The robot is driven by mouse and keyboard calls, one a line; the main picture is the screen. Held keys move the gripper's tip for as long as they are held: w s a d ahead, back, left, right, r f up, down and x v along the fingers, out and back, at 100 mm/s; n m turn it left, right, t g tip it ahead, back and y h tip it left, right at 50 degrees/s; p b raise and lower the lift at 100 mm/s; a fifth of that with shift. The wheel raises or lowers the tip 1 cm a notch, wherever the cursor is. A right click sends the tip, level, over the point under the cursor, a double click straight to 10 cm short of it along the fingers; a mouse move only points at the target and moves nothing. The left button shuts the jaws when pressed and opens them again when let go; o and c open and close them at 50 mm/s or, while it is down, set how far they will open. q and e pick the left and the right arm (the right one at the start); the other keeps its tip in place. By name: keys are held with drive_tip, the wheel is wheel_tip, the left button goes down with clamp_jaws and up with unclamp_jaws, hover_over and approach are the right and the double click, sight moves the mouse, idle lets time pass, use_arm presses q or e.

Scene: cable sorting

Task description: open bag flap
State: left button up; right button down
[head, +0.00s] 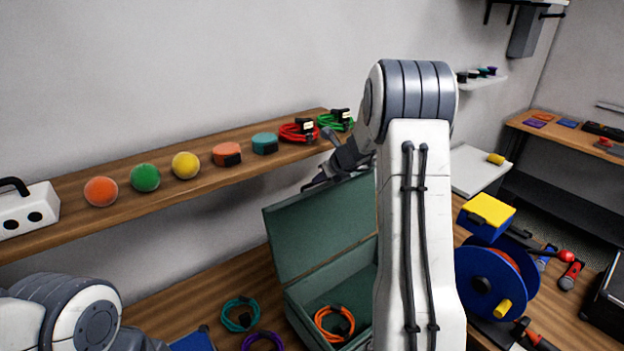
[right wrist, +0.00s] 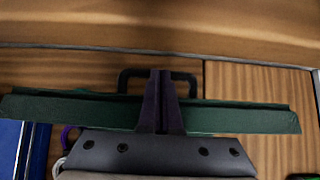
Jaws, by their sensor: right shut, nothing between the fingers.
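The green bag (head: 303,303) stands open on the wooden table, with an orange cable (head: 335,323) inside. Its green flap (head: 315,230) stands raised, leaning back. My right gripper (head: 315,183) is at the flap's top edge, partly hidden by my own arm. In the right wrist view its dark fingers (right wrist: 161,100) are shut with nothing between them, over the flap's edge (right wrist: 60,110); whether they touch it I cannot tell. A black handle (right wrist: 160,74) shows beyond the flap. My left arm shows at the lower left, but its gripper is out of view.
A wooden shelf (head: 60,205) behind the bag holds colored balls, tape-like rolls and coiled red and green cables (head: 300,131). Teal (head: 240,314) and purple (head: 263,342) cables lie left of the bag. A blue reel (head: 480,285) and a yellow-topped box (head: 487,210) stand right.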

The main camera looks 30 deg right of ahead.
use_arm(q)
drive_tip(key=shift+r, duration=0.1)
use_arm(e)
drive_tip(key=shift+r, duration=0.15)
use_arm(q)
wheel_tip(320, 180, up, 8)
drive_tip(key=s+p, duration=0.1)
drive_tip(key=p, duration=0.7)
use_arm(e)
drive_tip(key=s+r, duration=0.4)
drive_tip(key=r, duration=0.5)
use_arm(q)
wheel_tip(320, 180, down, 16)
drive_tip(key=b, duration=1.5)
drive_tip(key=shift+d+b, duration=0.3)
use_arm(e)
drive_tip(key=s+a+f+m+g, duration=0.3)
drive_tip(key=s+a+f+m, duration=0.2)
drive_tip(key=s+a+m, duration=0.5)
drive_tip(key=s+a+f+m+g, duration=0.3)
drive_tip(key=s+a+f+m, duration=0.2)
drive_tip(key=s+a+m, duration=0.5)
drive_tip(key=s+a+f+m+g, duration=0.2)
drive_tip(key=s+a+f+m, duration=0.3)
drive_tip(key=s+a+m, duration=0.5)
drive_tip(key=s+a, duration=0.4)
drive_tip(key=s, duration=0.2)
drive_tip(key=shift+s+a+g, duration=0.15)
drive_tip(key=shift+s+g, duration=0.05)
drive_tip(key=shift+g, duration=0.2)
